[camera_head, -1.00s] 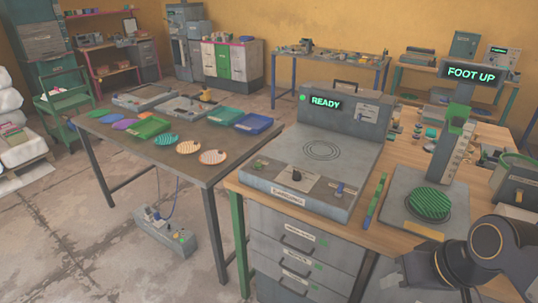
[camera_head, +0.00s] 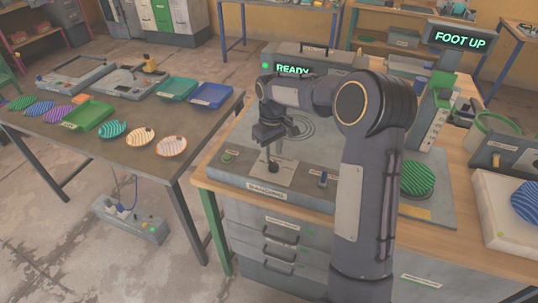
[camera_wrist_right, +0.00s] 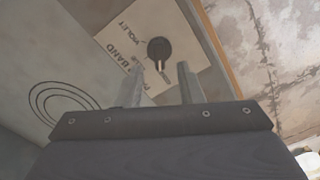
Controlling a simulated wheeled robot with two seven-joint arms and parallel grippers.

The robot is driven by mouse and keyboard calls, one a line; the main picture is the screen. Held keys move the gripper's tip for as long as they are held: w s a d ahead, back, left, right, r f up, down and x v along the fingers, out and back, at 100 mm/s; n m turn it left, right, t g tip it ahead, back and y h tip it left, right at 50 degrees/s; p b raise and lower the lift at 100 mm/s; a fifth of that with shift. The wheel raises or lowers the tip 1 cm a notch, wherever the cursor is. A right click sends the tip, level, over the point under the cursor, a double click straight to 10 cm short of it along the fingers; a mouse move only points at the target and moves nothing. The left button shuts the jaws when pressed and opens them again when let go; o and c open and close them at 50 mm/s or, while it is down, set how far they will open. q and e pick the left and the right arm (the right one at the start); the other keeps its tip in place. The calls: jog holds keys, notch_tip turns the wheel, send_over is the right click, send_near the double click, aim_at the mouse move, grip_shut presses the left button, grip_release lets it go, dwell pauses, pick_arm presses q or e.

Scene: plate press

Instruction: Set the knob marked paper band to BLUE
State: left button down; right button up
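The paper band knob (camera_wrist_right: 158,48) is a dark round knob on a pale label plate (camera_wrist_right: 120,32) in the right wrist view. "BAND" and "VIOLET" can be read there; other lettering is partly hidden. A pale mark shows on the knob's lower side, but I cannot tell which colour it points to. My right gripper (camera_wrist_right: 160,80) is open, its two fingers apart with the knob just beyond and between their tips. In the head view, my right gripper (camera_head: 271,150) hangs down over the plate on the grey machine (camera_head: 225,170). My left gripper is not in view.
The machine's display (camera_head: 292,70) reads READY. A press with a FOOT UP sign (camera_head: 460,39) stands at right, with a green striped plate (camera_head: 417,178) on it. A side table (camera_head: 55,140) at left holds trays and striped plates. My right arm hides part of the workbench.

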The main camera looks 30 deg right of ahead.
aim_at(273, 161)
jog(key=shift+f, duration=1.65)
jog(key=shift+c, duration=0.3)
grip_shut()
